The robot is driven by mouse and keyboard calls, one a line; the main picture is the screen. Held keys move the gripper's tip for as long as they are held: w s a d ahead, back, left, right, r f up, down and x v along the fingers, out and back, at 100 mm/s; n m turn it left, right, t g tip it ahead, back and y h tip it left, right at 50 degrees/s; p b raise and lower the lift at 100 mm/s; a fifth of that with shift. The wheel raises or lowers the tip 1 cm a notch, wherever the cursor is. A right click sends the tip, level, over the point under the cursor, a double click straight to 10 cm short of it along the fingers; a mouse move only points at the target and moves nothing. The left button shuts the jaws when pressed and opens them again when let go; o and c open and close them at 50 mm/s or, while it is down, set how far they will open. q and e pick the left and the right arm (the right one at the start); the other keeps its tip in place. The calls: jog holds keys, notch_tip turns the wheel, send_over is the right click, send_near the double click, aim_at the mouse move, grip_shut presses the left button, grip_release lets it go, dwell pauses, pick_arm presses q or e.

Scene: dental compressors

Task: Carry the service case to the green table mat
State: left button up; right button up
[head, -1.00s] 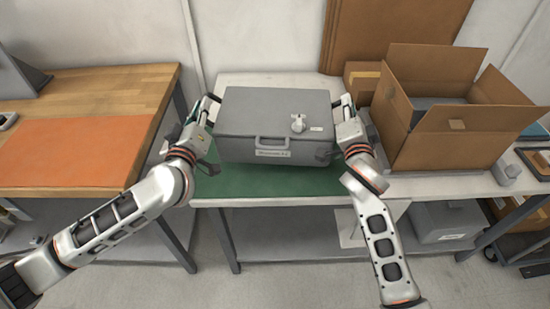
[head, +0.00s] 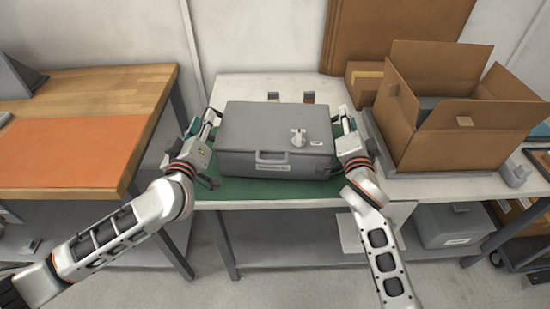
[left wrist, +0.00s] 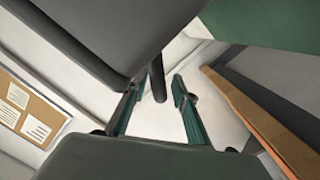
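The grey service case (head: 275,133), with a front handle and a white knob on its lid, is upright over the green table mat (head: 270,191). It appears to rest on the mat, though its underside is hidden. My left gripper (head: 207,122) is at the case's left side. In the left wrist view its fingers (left wrist: 157,98) are apart, with a dark bar between the tips and the case (left wrist: 90,35) beside them. My right gripper (head: 343,128) is at the case's right side, its fingertips looking apart.
An open cardboard box (head: 440,130) stands right of the case. Two small items (head: 290,98) lie behind the case. An orange mat (head: 70,152) covers part of the wooden table at left. Another grey case (head: 452,225) sits on the shelf below.

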pick_arm(q)
jog(key=s+a, duration=0.1)
jog(key=s, duration=1.1)
jog(key=shift+r, duration=0.2)
pick_arm(e)
jog(key=shift+s+a+r, duration=0.1)
jog(key=shift+s+a, duration=0.1)
jog(key=shift+s, duration=1.7)
jog(key=shift+s+a, duration=0.2)
jog(key=shift+s, duration=1.65)
pick_arm(q)
jog(key=shift+s+f, duration=0.1)
pick_arm(e)
jog(key=shift+s, duration=0.1)
